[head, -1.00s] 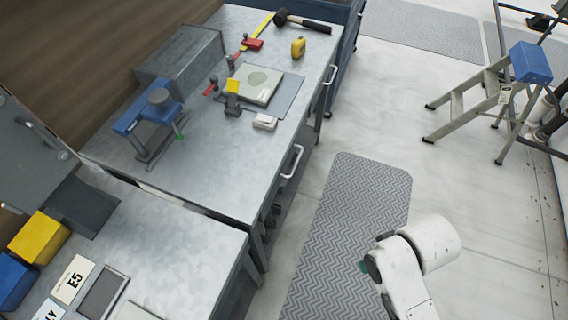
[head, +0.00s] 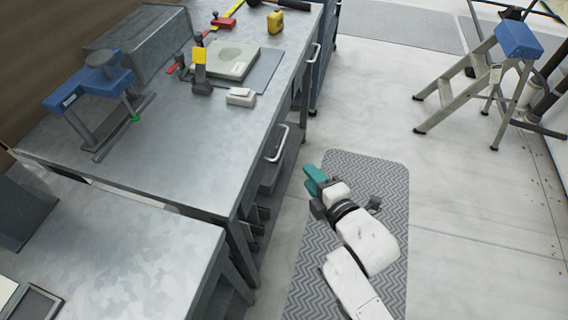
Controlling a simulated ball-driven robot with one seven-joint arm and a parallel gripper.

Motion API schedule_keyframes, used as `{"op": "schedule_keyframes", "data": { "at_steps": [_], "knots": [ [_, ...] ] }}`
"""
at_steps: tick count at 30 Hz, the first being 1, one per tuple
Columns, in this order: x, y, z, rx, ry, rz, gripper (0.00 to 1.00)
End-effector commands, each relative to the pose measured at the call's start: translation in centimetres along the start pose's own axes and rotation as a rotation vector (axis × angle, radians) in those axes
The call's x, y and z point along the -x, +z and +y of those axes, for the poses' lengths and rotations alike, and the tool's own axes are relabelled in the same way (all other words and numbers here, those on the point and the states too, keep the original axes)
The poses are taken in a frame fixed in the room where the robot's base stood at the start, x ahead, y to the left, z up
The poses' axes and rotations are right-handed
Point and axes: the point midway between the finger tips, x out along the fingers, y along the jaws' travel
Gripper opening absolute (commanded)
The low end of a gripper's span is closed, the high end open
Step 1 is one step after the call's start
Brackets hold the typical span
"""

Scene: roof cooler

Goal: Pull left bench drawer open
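The metal workbench (head: 140,160) has two drawers along its right side. The nearer drawer (head: 271,178) has a pale bar handle (head: 277,143) and looks shut. The farther drawer handle (head: 315,58) is higher up in the head view. My gripper (head: 312,181), with teal finger parts, is over the floor mat, to the right of and a little below the nearer handle. A clear gap shows between them. I cannot tell whether the fingers are apart. No object shows in them.
A grey floor mat (head: 385,185) lies beside the bench, with open pale floor to its right. A step ladder (head: 470,70) with a blue top stands at the upper right. A second bench (head: 130,255) adjoins at the lower left. Tools and a vise stand on the workbench.

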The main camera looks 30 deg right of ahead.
Motion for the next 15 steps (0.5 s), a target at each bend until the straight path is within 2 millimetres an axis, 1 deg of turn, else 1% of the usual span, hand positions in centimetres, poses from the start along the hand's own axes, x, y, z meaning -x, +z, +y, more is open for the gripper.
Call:
{"op": "schedule_keyframes", "data": {
  "at_steps": [1, 3, 6, 11, 15],
  "knots": [
    [-0.7, -0.3, -0.6, 0.062, 0.048, 0.011, 0.36],
    [-0.9, -0.8, -0.1, 0.135, 0.103, 0.020, 0.36],
    [-1.1, -1.2, 0.4, 0.191, 0.146, 0.026, 0.36],
    [-2.1, -1.4, 0.9, 0.207, 0.160, 0.028, 0.36],
    [-4.1, -1.4, 1.3, 0.206, 0.159, 0.027, 0.36]
  ]
}}
